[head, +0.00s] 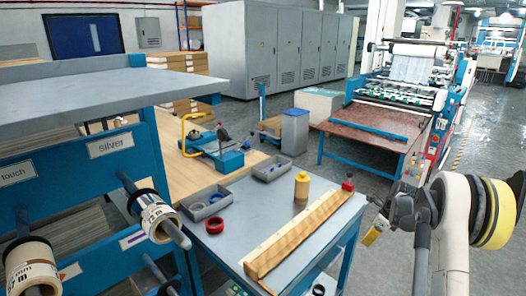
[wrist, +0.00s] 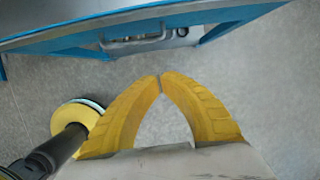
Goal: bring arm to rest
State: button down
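My gripper (wrist: 160,82) shows in the wrist view with its two yellow fingers curved inward and their tips together. Nothing is between the fingers; grey floor shows through the gap behind the tips. In the head view my arm (head: 455,235) is folded at the right edge, and the yellow fingers (head: 373,233) show small to its left, beside the grey worktable and apart from it.
A blue roll rack (head: 90,165) stands left. A laminating machine (head: 400,90) stands behind. A blue-edged surface (wrist: 130,20) crosses the wrist view's top. Floor is open at right.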

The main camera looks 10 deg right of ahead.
jog(key=s+a+r+n+t+h, duration=0.1)
jog(key=s+a+r+n, duration=0.55)
jog(key=a+r, duration=0.35)
jog(key=s+a+r+n+t+h, duration=0.1)
jog(key=s+a+r+n, duration=0.55)
jog(key=r, duration=0.55)
jog(key=s+a+n+t, duration=0.1)
jog(key=s+a+n, duration=0.5)
jog(key=s, duration=0.3)
jog(key=s+a+n+t, duration=0.1)
jog(key=s+a+n, duration=0.5)
jog(key=s+n, duration=0.2)
jog(key=shift+s+a+r+n, duration=0.35)
jog(key=shift+s+a+n, duration=0.05)
jog(key=shift+s, duration=0.4)
jog(key=shift+t, duration=0.3)
